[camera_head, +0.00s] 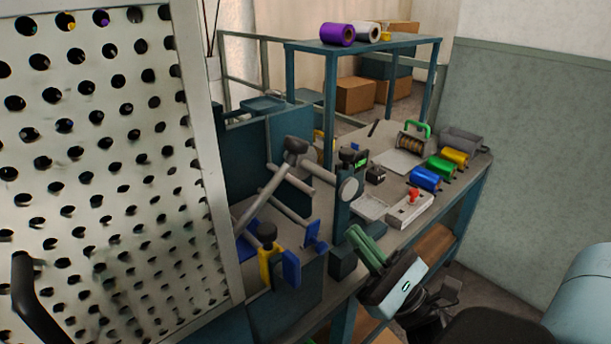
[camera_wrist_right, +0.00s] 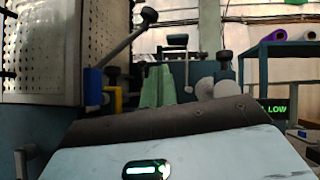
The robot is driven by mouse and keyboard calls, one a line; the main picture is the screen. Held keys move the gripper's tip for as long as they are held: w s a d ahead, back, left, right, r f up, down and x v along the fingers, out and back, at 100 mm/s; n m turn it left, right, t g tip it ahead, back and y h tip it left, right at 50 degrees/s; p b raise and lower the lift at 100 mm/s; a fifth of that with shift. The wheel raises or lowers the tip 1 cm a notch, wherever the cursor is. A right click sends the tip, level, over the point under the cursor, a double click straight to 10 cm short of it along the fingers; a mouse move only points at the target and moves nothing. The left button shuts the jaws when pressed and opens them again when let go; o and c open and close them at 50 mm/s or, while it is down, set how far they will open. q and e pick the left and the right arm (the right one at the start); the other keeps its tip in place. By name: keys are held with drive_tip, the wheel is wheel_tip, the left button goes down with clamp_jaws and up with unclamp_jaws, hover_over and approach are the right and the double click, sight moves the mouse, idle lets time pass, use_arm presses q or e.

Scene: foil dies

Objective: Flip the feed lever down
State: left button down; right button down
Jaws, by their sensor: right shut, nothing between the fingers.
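A grey lever rod with a dark knob (camera_head: 296,146) rises at a slant above the blue bench machine. In the right wrist view a lever with a dark knob (camera_wrist_right: 149,15) slants up from a blue bracket at the left. I cannot tell for certain which lever is the feed lever. A second dark knob (camera_head: 266,230) sits lower, above a yellow bracket. My right gripper (camera_head: 362,240) has green fingers, shut and empty, near the bench's front edge, right of the blue and yellow brackets and apart from the levers. Its fingers (camera_wrist_right: 157,88) point towards the machine. My left gripper is not in view.
A large perforated panel (camera_head: 110,130) fills the left. The bench carries a post with a green display (camera_head: 360,162), a white box with a red knob (camera_head: 413,195), and blue, green and yellow rolls (camera_head: 426,179). A raised shelf (camera_head: 400,46) stands behind.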

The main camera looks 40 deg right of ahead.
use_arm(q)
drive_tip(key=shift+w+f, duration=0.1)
use_arm(e)
drive_tip(key=shift+r+n, duration=0.2)
drive_tip(key=shift+n, duration=0.4)
drive_tip(key=shift+r, duration=0.1)
